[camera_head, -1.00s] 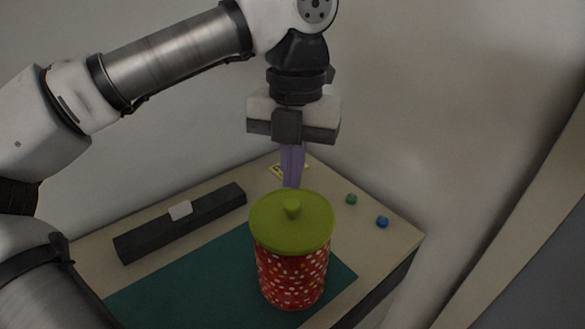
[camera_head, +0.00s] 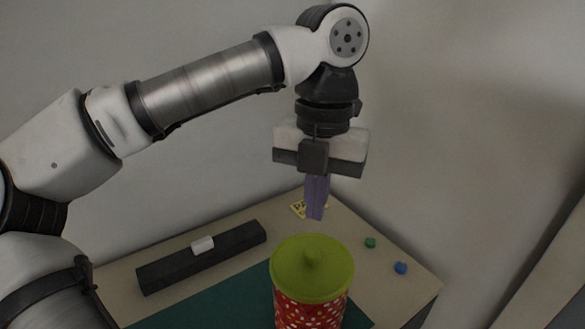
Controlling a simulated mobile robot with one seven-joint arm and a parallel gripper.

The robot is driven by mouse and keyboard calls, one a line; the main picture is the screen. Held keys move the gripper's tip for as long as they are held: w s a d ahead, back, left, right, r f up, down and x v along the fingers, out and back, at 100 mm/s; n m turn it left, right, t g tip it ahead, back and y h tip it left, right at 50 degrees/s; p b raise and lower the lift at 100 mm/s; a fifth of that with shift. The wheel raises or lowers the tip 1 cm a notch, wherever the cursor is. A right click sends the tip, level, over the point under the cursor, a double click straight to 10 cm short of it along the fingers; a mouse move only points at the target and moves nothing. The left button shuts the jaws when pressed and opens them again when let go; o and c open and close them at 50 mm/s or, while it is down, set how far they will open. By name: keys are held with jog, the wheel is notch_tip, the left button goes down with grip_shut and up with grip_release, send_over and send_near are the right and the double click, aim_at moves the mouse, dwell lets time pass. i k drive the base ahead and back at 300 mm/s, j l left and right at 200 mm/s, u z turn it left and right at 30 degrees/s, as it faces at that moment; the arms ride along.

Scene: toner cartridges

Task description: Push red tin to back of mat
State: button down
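The red tin (camera_head: 308,314) with white dots and a green knobbed lid (camera_head: 312,270) stands upright toward the right part of the dark green mat (camera_head: 215,309). The bottom of the tin is cut off by the lower picture edge. My gripper (camera_head: 315,212) points down above and behind the tin, with its purple fingers close together and nothing seen between them. The fingertips appear apart from the lid.
A long black bar (camera_head: 205,258) with a white block (camera_head: 202,244) lies behind the mat. A yellow label (camera_head: 299,209) lies at the table's back corner. A green piece (camera_head: 370,243) and a blue piece (camera_head: 401,268) lie right of the tin. Walls stand close behind.

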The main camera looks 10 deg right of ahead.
aim_at(290, 313)
jog(key=k, duration=1)
